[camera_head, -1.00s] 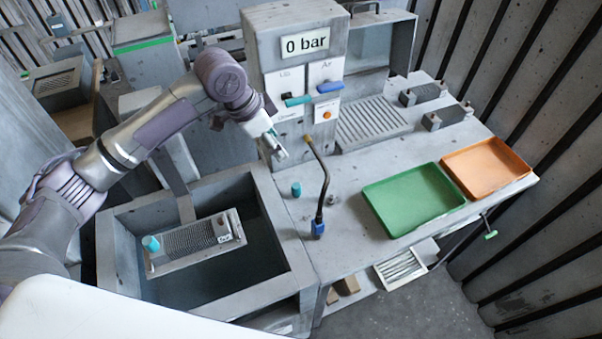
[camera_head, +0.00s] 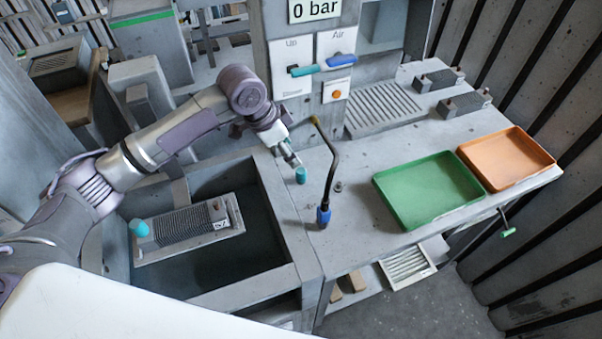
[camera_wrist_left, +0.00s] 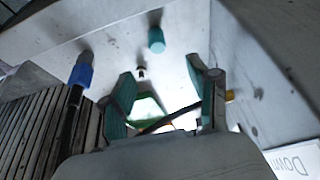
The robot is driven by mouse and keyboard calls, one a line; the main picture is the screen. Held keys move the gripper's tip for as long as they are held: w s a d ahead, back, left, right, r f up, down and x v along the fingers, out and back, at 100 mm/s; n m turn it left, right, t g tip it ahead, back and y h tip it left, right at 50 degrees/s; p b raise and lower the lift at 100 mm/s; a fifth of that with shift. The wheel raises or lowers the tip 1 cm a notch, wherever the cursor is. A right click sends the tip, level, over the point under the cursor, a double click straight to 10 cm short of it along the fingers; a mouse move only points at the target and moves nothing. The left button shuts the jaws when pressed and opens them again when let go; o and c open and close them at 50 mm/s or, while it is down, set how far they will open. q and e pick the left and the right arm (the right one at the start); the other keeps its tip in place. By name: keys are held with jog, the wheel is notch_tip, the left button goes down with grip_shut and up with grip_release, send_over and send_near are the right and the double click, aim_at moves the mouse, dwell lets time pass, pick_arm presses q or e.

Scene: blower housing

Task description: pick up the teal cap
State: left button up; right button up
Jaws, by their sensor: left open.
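A small teal cap (camera_head: 301,175) stands on the grey bench top near the basin's edge. It also shows in the left wrist view (camera_wrist_left: 157,40), beyond the fingertips and roughly between them. My left gripper (camera_head: 292,158) is just above and behind the cap in the head view. In the left wrist view its two teal-padded fingers (camera_wrist_left: 160,80) are spread apart with nothing held between them. A second teal cap-like piece (camera_head: 138,228) sits on the left end of the finned part (camera_head: 190,230) in the basin. My right gripper is not seen.
A black bent hose with a blue base (camera_head: 324,216) stands right beside the cap. A green tray (camera_head: 428,190) and an orange tray (camera_head: 507,158) lie on the bench to the right. The dark basin (camera_head: 283,279) is left. The panel (camera_head: 318,62) with handles rises behind.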

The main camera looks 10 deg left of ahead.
aim_at(300, 170)
pick_arm(q)
jog(key=x, duration=0.4)
jog(key=shift+w+d+f+p, duration=0.1)
jog(key=shift+d+f+p, duration=0.05)
jog(key=shift+f+p, duration=0.2)
jog(key=x, duration=0.1)
jog(key=p+x, duration=0.1)
jog(key=x, duration=0.3)
jog(key=shift+s+a+f+p, duration=0.1)
jog(key=shift+s+a+p, duration=0.15)
jog(key=shift+s+p, duration=0.15)
jog(key=shift+w+f, duration=0.1)
jog(key=shift+f, duration=0.1)
jog(key=c, duration=1)
jog(key=shift+c, duration=0.2)
jog(key=shift+r, duration=0.1)
